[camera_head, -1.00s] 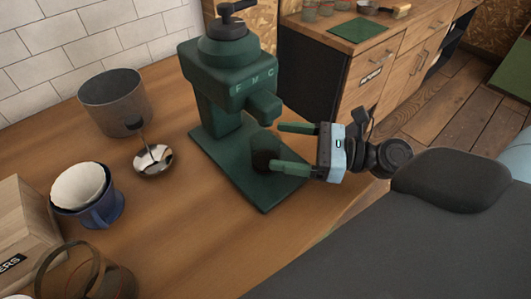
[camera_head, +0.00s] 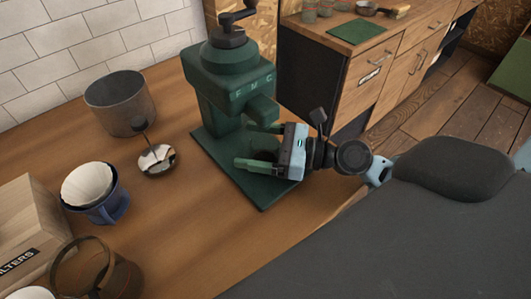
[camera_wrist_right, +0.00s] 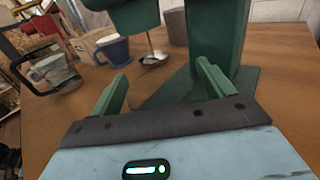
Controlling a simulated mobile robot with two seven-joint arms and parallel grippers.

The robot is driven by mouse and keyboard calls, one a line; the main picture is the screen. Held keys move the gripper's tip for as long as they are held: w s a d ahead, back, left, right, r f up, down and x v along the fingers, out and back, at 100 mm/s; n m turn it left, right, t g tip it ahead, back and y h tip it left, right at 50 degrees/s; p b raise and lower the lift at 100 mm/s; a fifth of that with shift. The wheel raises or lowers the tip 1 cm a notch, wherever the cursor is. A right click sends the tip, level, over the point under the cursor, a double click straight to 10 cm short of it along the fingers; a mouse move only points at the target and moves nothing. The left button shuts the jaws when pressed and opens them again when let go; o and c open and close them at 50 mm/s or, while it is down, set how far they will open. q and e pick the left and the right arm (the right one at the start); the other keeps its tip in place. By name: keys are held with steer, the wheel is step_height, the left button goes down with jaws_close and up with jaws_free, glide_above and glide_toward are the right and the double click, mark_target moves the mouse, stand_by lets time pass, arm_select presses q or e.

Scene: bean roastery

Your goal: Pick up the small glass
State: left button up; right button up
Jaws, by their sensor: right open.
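The small glass (camera_head: 264,153), with dark contents at its bottom, stands on the base plate of the green grinder (camera_head: 234,85), under its spout. My right gripper (camera_head: 242,145) is open, with one finger on each side of the glass. Finger contact with the glass cannot be made out. The gripper body partly hides the glass. The right wrist view shows both fingers (camera_wrist_right: 161,75) apart in front of the grinder; the clear glass is hard to make out there. My left gripper is not in view.
On the wooden counter stand a grey canister (camera_head: 120,103), a metal scoop (camera_head: 157,159), a blue dripper with paper filter (camera_head: 93,192), a wooden box (camera_head: 28,222) and a glass carafe (camera_head: 105,270). The grinder's spout is close above the gripper. The counter's front edge is at right.

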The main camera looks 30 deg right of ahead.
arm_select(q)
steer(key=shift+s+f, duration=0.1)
arm_select(e)
steer(key=c, duration=1.1)
step_height(320, 180, up, 4)
steer(key=shift+f+p, duration=0.2)
steer(key=shift+p, duration=0.65)
steer(key=shift+s+d, duration=0.1)
steer(key=shift+s, duration=0.25)
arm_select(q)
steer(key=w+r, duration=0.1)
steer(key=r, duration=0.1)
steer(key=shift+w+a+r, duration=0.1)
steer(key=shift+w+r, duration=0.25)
arm_select(e)
steer(key=s+d, duration=0.1)
steer(key=s, duration=0.4)
steer(key=s+d+r, duration=0.1)
steer(key=s, duration=0.4)
steer(key=s+d, duration=0.1)
steer(key=s, duration=0.4)
steer(key=shift+r, duration=0.2)
